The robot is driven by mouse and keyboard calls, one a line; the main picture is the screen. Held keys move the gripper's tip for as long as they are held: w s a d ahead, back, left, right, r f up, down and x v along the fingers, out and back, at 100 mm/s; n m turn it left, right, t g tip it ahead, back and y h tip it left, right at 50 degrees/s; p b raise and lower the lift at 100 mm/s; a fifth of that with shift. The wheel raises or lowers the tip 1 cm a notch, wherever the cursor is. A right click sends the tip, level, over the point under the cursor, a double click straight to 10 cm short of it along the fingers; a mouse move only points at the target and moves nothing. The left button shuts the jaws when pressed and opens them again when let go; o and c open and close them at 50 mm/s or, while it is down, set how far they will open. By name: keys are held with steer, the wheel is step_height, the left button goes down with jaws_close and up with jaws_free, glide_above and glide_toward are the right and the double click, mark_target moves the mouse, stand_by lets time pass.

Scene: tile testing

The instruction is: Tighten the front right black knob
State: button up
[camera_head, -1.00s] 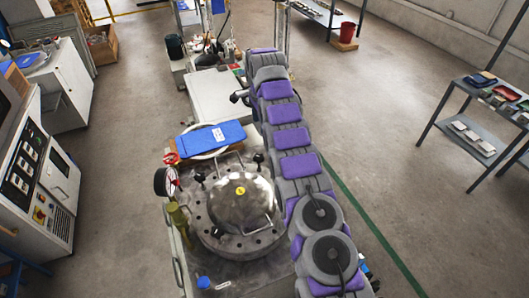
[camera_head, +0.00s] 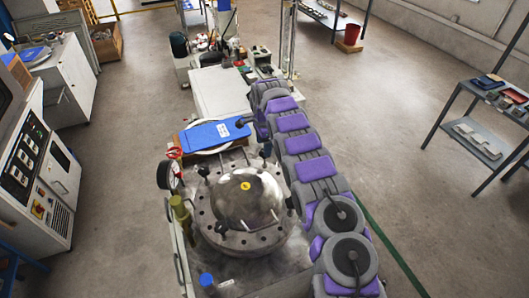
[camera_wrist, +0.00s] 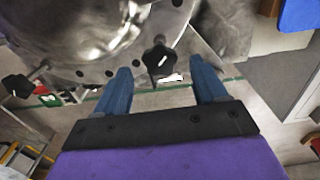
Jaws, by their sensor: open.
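A shiny metal dome vessel (camera_head: 246,200) with a bolted flange stands on the bench, with black knobs around its rim. Knobs show at its left back (camera_head: 203,170) and right back (camera_head: 265,153). In the wrist view, a black star-shaped knob (camera_wrist: 159,60) sits between the blue fingertips of my gripper (camera_wrist: 161,72), with a gap visible on each side. My gripper is open and holds nothing. Another black knob (camera_wrist: 18,86) is at the left edge of that view. In the head view my arm hides the gripper. I cannot tell which rim knob is between the fingers.
A blue pad (camera_head: 214,133) lies behind the dome. A pressure gauge (camera_head: 165,175), an olive cylinder (camera_head: 180,210) and a blue cap (camera_head: 206,280) are at the bench's left side. A control cabinet (camera_head: 35,175) stands at left. Open floor lies to the right.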

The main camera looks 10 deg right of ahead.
mark_target(265, 159)
steer(key=shift+a+f, duration=0.2)
steer(key=shift+f, duration=1.05)
steer(key=shift+d+f, duration=0.1)
steer(key=shift+f, duration=0.25)
steer(key=shift+d+f, duration=0.3)
steer(key=shift+d, duration=0.25)
steer(key=shift+a, duration=0.1)
steer(key=shift+c, duration=0.2)
steer(key=shift+a, duration=0.4)
steer(key=c, duration=0.5)
steer(key=shift+d+r, duration=0.1)
steer(key=shift+d, duration=0.15)
steer(key=c, duration=0.5)
